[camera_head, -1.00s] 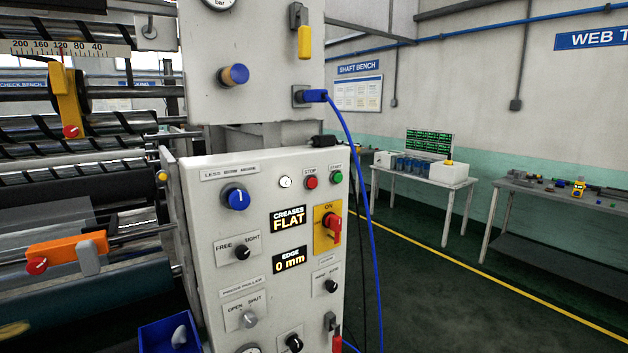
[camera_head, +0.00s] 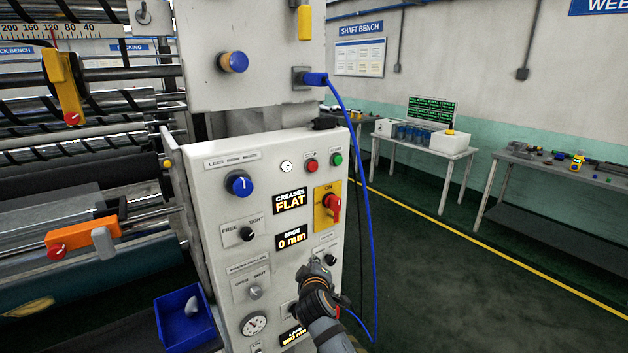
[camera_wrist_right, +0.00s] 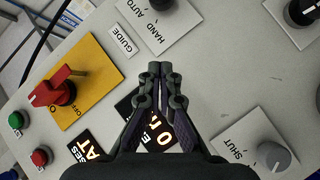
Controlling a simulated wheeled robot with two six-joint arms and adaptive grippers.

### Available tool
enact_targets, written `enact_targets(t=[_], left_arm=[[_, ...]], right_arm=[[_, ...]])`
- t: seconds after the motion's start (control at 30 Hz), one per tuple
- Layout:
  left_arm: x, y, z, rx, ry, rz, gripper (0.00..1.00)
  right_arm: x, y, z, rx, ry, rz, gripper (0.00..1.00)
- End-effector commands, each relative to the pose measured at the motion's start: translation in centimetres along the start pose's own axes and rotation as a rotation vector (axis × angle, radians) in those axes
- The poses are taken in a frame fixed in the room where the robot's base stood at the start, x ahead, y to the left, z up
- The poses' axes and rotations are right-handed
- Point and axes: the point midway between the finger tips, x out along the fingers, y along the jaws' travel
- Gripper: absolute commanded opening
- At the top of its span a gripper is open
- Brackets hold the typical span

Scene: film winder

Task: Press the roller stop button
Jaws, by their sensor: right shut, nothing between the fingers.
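The red stop button (camera_head: 310,166) sits on the upper part of the grey control panel (camera_head: 215,190), under a label reading STOP. The green start button (camera_head: 337,159) is just to its right. In the right wrist view the red button (camera_wrist_right: 39,157) is at the lower left, with the green button (camera_wrist_right: 16,119) above it. My right gripper (camera_head: 318,264) is in front of the panel's lower right part, well below the red button. In the right wrist view its fingers (camera_wrist_right: 160,72) are together and empty, apart from the red button. My left gripper is not in view.
A red rotary switch on a yellow plate (camera_head: 321,219), a blue knob (camera_head: 239,183) and small black knobs stick out of the panel. A blue cable (camera_head: 369,230) hangs along its right side. A blue bin (camera_head: 172,319) stands at lower left. The floor to the right is clear.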

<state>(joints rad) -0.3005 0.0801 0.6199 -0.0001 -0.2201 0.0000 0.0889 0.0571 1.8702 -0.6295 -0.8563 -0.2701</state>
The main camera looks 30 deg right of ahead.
Motion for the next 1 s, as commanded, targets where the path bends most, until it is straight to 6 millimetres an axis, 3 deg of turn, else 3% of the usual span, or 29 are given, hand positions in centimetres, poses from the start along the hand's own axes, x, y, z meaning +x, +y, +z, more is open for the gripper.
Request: enact_targets(t=[0.03,0.2,0.3,0.4,0.6,1.0], left_arm=[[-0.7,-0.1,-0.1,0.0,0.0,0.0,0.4],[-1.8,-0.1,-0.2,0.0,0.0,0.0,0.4],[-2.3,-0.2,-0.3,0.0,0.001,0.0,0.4],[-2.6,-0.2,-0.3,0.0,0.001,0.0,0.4],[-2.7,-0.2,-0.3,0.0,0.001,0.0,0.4],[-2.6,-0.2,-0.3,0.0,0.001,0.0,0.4]], right_arm=[[-1.1,3.3,-2.0,0.009,0.019,0.051,0.0],[-5.6,13.0,-6.3,0.038,0.051,0.223,0.0],[-8.3,17.4,-7.7,0.062,0.06,0.306,0.0],[-10.5,20.6,-8.4,0.083,0.064,0.367,0.0],[-12.4,23.0,-8.8,0.103,0.064,0.417,0.0],[-12.0,22.9,-9.0,0.103,0.065,0.417,0.0]])
